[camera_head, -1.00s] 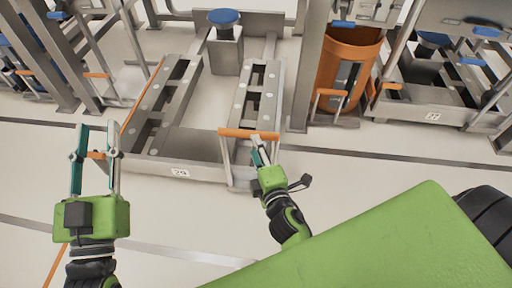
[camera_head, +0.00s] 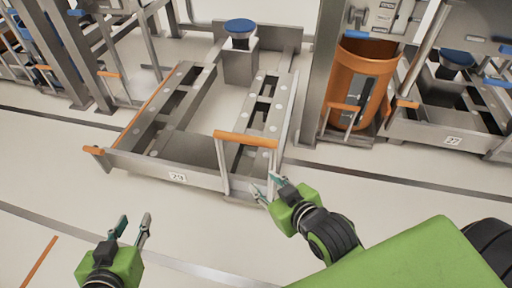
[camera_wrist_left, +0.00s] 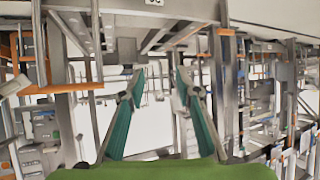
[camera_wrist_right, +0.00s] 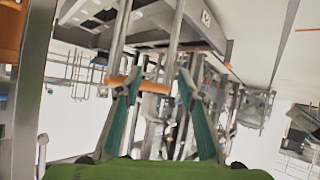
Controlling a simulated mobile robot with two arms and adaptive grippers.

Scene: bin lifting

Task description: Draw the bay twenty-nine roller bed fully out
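The bay twenty-nine roller bed (camera_head: 205,180) is a grey metal frame with two roller rails and a "29" label on its front. It juts out past the dark floor stripe. An orange handle (camera_head: 246,139) stands on upright posts at its front right. A smaller orange handle (camera_head: 93,150) sits at its front left corner. My left gripper (camera_head: 134,219) is open and empty, in front of and below the left handle. My right gripper (camera_head: 264,184) is open and empty, just in front of the right handle's posts. The right wrist view shows the orange handle (camera_wrist_right: 152,87) beyond the open fingers.
A blue-topped post (camera_head: 240,62) stands at the back of the bed. An orange bin (camera_head: 362,80) stands right of it, beside the bay 27 bed (camera_head: 440,132). Grey uprights flank the bay. The pale floor in front is clear.

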